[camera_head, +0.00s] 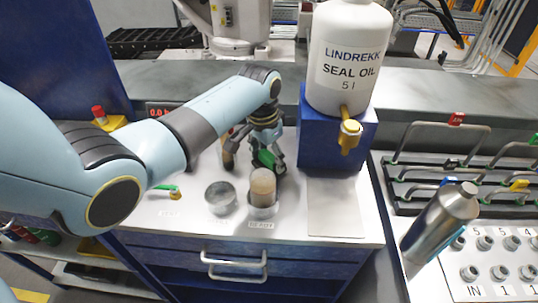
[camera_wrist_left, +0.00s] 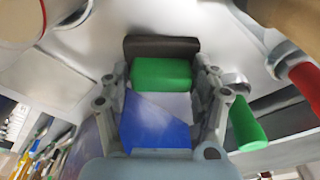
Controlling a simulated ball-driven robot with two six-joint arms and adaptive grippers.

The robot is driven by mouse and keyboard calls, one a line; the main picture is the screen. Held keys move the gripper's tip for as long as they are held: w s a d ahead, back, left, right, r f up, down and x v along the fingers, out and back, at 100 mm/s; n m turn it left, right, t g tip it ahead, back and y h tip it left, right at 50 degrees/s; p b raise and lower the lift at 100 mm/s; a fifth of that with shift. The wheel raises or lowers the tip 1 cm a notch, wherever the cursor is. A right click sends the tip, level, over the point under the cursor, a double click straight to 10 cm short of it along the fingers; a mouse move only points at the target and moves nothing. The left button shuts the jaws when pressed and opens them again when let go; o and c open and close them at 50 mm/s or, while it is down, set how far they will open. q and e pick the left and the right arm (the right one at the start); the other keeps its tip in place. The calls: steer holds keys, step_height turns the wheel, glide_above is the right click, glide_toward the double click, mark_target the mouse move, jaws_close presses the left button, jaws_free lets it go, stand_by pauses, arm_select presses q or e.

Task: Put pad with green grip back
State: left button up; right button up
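My left gripper (camera_head: 264,148) points down over the white worktop, behind the cup with the brown round-topped thing. A green grip (camera_head: 266,159) shows at its fingertips. In the left wrist view, the green grip (camera_wrist_left: 161,74) lies between the two fingers of my left gripper (camera_wrist_left: 160,85), with a dark pad (camera_wrist_left: 161,47) beyond it. The fingers look closed on the grip's sides. In the head view the gripper hides much of the pad, and I cannot tell whether it touches the worktop.
A metal cup (camera_head: 220,198) and a brown round-topped piece (camera_head: 263,186) in another cup stand in front. A white oil bottle (camera_head: 347,55) with a tap stands on a blue block (camera_head: 330,135). A bare plate (camera_head: 333,208) lies front right.

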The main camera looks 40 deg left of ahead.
mark_target(265, 166)
arm_select(q)
steer(key=shift+o, duration=1)
steer(key=shift+r, duration=0.2)
step_height(265, 166, up, 12)
steer(key=s, duration=0.1)
steer(key=shift+s+a, duration=0.2)
steer(key=shift+f, duration=0.15)
